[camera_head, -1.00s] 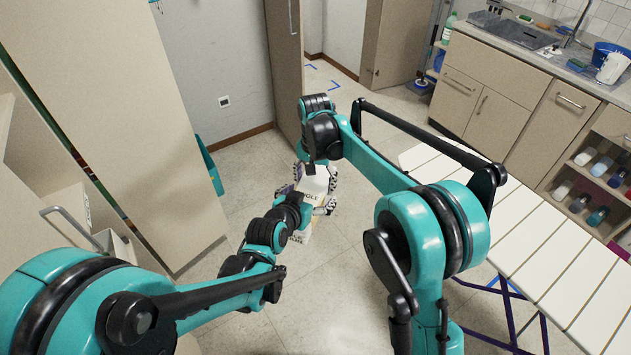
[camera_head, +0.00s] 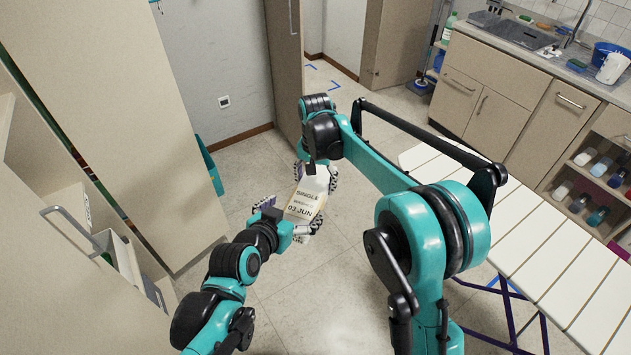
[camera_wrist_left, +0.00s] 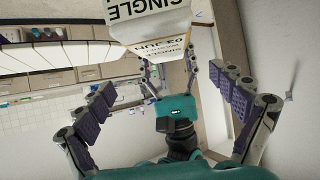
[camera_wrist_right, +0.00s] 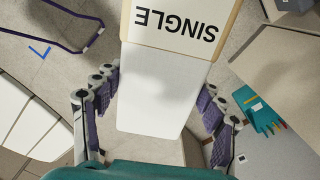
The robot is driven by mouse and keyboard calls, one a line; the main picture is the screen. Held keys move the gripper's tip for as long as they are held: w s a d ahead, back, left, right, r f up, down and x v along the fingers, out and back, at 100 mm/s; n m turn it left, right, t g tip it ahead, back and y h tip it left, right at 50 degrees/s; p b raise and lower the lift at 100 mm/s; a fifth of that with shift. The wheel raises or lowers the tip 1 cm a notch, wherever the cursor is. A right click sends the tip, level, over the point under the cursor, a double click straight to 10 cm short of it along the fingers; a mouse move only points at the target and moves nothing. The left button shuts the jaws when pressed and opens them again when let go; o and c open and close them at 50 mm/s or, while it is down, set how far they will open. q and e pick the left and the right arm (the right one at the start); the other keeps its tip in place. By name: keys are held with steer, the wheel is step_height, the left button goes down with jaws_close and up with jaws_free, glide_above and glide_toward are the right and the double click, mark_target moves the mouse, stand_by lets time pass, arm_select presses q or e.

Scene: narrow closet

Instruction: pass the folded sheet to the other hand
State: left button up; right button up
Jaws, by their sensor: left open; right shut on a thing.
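The folded sheet (camera_head: 301,207) is a pale, flat bundle with a label reading "SINGLE" and "03 JUN". My right gripper (camera_head: 317,179) is shut on its upper end and holds it above the floor. The sheet fills the middle of the right wrist view (camera_wrist_right: 165,85) between the two fingers. My left gripper (camera_head: 284,217) is open at the labelled lower end, with a finger showing on either side. In the left wrist view the sheet (camera_wrist_left: 150,25) is at the top, and its overlap with the open fingers is hard to judge.
A slatted white table (camera_head: 540,255) stands at right, with a counter and sink (camera_head: 520,33) behind. A tall beige cabinet (camera_head: 120,110) and an open drawer (camera_head: 118,255) are at left. A brown door (camera_head: 284,70) stands behind. Floor below the grippers is clear.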

arm_select(q)
steer(key=shift+s+a+r, duration=0.15)
steer(key=shift+s+r, duration=0.05)
steer(key=shift+s, duration=0.15)
steer(key=s+a+f+n+g+y, duration=0.2)
steer(key=s+a+n+g+y, duration=0.2)
steer(key=s+a, duration=0.7)
steer(key=shift+s+a+f, duration=0.15)
steer(key=shift+a, duration=0.25)
